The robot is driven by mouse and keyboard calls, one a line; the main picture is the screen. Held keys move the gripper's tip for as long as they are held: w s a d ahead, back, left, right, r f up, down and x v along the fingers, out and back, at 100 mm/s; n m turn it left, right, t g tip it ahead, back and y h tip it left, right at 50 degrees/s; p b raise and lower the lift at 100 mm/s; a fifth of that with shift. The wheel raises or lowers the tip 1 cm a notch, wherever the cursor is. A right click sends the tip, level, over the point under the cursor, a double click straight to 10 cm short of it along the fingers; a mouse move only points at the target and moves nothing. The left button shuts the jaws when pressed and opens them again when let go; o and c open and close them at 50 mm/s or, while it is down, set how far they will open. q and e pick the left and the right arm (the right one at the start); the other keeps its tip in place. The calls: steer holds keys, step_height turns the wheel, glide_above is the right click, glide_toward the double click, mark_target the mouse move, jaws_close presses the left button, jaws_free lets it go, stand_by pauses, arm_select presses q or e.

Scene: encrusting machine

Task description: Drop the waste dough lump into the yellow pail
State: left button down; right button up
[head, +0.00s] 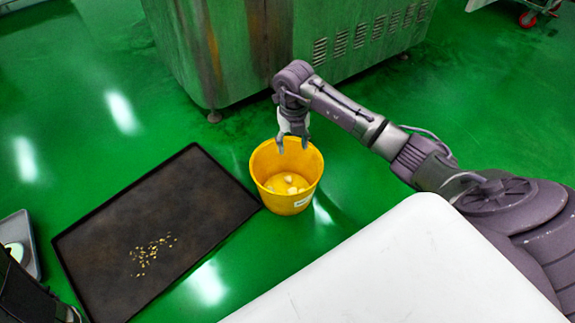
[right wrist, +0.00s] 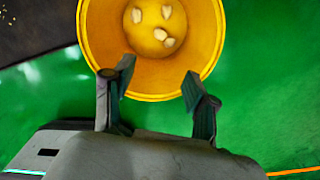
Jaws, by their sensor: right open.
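The yellow pail (head: 287,203) stands upright on the green floor, beside the right corner of a dark mat. Several pale dough lumps (head: 291,190) lie on its bottom; I cannot tell which one is the waste lump. In the right wrist view the pail (right wrist: 93,32) fills the top middle, with the pale lumps (right wrist: 167,42) inside. My right gripper (head: 293,146) is above the pail's far rim, pointing down. In the right wrist view its fingers (right wrist: 151,88) are spread apart with nothing between them. My left gripper is not clearly in view.
The dark mat (head: 110,205) lies left of the pail with scattered yellowish crumbs (head: 152,250) on it. A metal machine (head: 240,50) stands behind. A grey tray (head: 27,236) with a pale item is at the left edge. Open green floor lies between.

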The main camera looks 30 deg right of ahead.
step_height(320, 180, up, 11)
stand_by(0.3)
steer(key=shift+f, duration=0.1)
